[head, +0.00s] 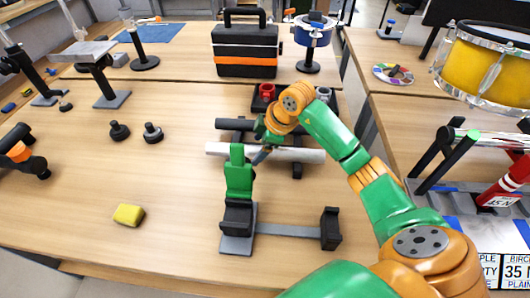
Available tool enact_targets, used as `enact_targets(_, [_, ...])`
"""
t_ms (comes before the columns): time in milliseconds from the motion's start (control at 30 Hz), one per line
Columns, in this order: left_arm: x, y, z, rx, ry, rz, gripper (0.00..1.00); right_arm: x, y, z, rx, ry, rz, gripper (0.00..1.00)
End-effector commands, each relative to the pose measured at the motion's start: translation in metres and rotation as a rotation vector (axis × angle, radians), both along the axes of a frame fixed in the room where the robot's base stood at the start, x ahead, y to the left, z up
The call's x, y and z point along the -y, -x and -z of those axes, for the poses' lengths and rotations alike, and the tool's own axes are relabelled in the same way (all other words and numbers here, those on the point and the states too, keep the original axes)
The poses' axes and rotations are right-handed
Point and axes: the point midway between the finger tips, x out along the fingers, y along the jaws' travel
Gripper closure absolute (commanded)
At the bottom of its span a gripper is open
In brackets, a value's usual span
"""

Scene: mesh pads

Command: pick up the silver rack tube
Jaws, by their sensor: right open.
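A silver tube (305,155) lies level across a black rack (232,125) near the middle of the table. My right gripper (262,150), at the end of the green and orange arm, is at the tube's middle, partly in front of it. Its jaws are open. They are small here and partly hidden, so I cannot tell whether they straddle the tube or touch it. A second silver tube (505,138) rests on another black stand at the right. My left gripper does not show.
A green and black upright fixture (238,178) stands just in front of the tube on a grey base. A yellow block (129,215) and black knobs (153,133) lie to the left. A black and orange toolbox (246,50) is behind. The left front table is mostly clear.

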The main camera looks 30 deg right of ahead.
Motion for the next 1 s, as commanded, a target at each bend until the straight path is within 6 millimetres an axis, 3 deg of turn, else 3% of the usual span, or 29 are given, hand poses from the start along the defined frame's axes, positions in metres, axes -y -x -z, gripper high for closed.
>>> enact_targets(100, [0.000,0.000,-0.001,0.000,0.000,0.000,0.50,-0.003,-0.006,0.015,-0.001,-0.001,0.001,0.19])
enact_targets(333, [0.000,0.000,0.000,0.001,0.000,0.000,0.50,-0.004,-0.007,0.017,0.001,-0.001,0.000,0.19])
enact_targets(633, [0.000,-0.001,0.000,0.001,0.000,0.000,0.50,-0.004,-0.007,0.017,0.001,0.000,0.000,1.00])
enact_targets(1000, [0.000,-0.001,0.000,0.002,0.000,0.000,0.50,-0.003,-0.008,0.015,0.003,-0.001,0.000,1.00])
